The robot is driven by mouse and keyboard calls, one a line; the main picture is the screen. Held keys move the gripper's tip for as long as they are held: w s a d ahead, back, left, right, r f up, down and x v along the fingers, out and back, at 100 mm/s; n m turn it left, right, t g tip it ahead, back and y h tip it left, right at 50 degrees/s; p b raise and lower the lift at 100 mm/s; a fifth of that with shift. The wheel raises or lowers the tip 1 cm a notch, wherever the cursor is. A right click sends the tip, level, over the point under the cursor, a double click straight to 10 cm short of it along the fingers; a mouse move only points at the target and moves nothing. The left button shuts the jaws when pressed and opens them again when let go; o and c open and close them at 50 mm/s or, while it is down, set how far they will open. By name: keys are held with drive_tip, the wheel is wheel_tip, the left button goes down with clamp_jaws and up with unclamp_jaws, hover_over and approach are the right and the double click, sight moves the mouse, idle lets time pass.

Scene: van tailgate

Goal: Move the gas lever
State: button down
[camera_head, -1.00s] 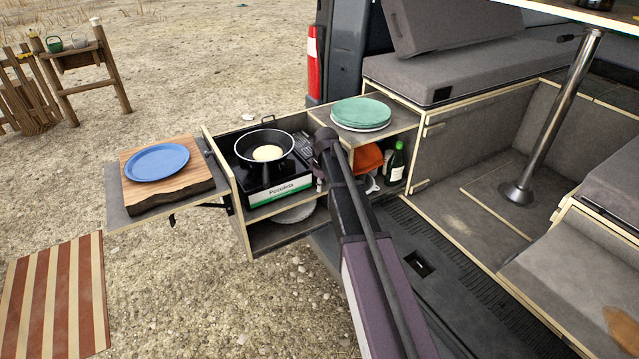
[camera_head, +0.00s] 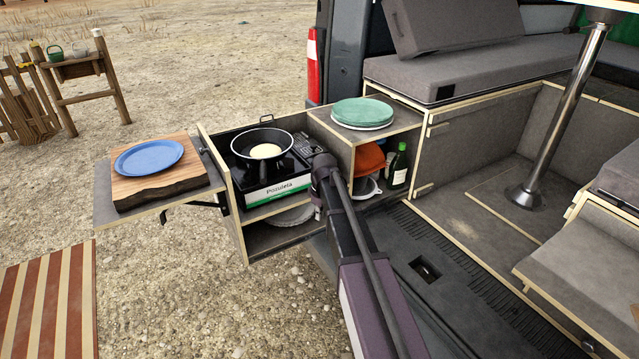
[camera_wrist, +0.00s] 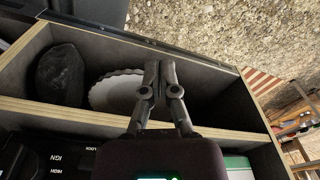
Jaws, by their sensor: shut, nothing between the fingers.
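The black gas stove (camera_head: 266,183) with a green and white front strip marked Pozuleta stands in the cabinet, a frying pan (camera_head: 283,147) on top. Its dark control panel (camera_wrist: 50,160) shows at the lower left of the wrist view, with the words LOCK, IGN and HIGH. I cannot make out the gas lever itself in either view. My gripper (camera_wrist: 156,72) is shut and empty, beside the panel and in front of the open lower compartment. In the head view my arm covers the stove's right front and most of the gripper.
The lower compartment holds a white scalloped plate (camera_wrist: 115,92) and a dark rounded thing (camera_wrist: 60,75). A wooden shelf edge (camera_wrist: 75,107) runs between compartment and stove. Green plates (camera_head: 362,112) lie on the cabinet top. A bottle (camera_head: 396,166) stands right of my arm.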

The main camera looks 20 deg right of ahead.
drive_tip(key=s+a+f+m+b, duration=0.1)
drive_tip(key=s+f+b, duration=0.3)
drive_tip(key=f+b, duration=0.4)
drive_tip(key=s+a+f+m+b, duration=0.1)
drive_tip(key=s+f+b, duration=0.3)
drive_tip(key=f+b, duration=0.3)
drive_tip(key=shift+a+f+m+b, duration=0.3)
drive_tip(key=shift+f+b, duration=0.05)
drive_tip(key=shift+f, duration=0.3)
drive_tip(key=shift+s, duration=0.15)
drive_tip(key=s+a+m, duration=0.3)
drive_tip(key=s+m, duration=0.2)
drive_tip(key=s, duration=1)
wheel_tip(320, 180, up, 29)
drive_tip(key=p, duration=2.9)
drive_tip(key=shift+w+h, duration=0.3)
drive_tip(key=shift+w, duration=0.05)
